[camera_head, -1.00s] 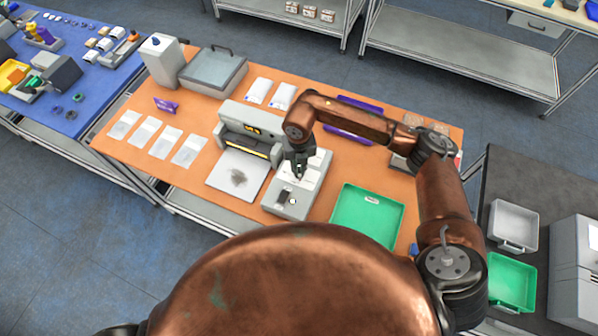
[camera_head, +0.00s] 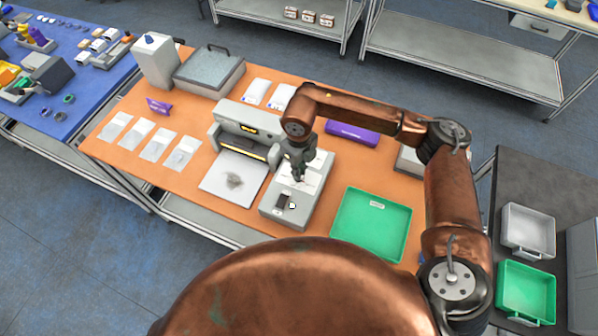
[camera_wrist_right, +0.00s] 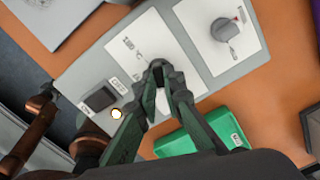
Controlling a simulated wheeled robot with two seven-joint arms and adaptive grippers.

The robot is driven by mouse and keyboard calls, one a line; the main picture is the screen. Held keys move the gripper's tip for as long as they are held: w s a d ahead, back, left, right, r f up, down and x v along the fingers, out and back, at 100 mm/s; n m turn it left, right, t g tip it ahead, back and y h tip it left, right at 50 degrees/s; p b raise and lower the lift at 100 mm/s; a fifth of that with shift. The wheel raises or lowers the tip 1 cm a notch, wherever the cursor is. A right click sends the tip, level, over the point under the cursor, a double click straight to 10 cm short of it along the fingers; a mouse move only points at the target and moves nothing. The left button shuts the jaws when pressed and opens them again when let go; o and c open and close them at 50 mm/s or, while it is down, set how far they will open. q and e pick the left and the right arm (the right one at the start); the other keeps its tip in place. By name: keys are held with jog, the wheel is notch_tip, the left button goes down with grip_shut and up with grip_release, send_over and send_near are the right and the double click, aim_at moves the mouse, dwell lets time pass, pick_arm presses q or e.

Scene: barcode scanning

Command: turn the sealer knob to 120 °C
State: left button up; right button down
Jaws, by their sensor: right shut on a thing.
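The sealer (camera_head: 247,120) is a grey machine with a lit yellow display and a control box (camera_head: 272,217) at its right. In the right wrist view, the box top (camera_wrist_right: 72,78) carries two white dial plates. My right gripper (camera_head: 299,178) points down over it. In the right wrist view, my right gripper (camera_wrist_right: 160,68) is shut at the middle of the nearer dial plate (camera_wrist_right: 128,45). Its fingers hide the knob there, so the pointer's setting cannot be read. Another grey knob (camera_wrist_right: 225,29) stands free on the other plate. My left gripper is not in view.
A dark switch (camera_wrist_right: 98,100) and a lit round button (camera_wrist_right: 116,114) sit on the same box. A green tray (camera_head: 372,225) stands close at its right, a purple box (camera_head: 352,134) behind. A white plate (camera_head: 232,181) lies left of the box.

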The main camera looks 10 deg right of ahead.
jog(key=shift+w+r, duration=0.1)
dwell(0.4)
jog(key=c, duration=2)
grip_release()
jog(key=shift+c, duration=0.2)
notch_tip(320, 180, up, 12)
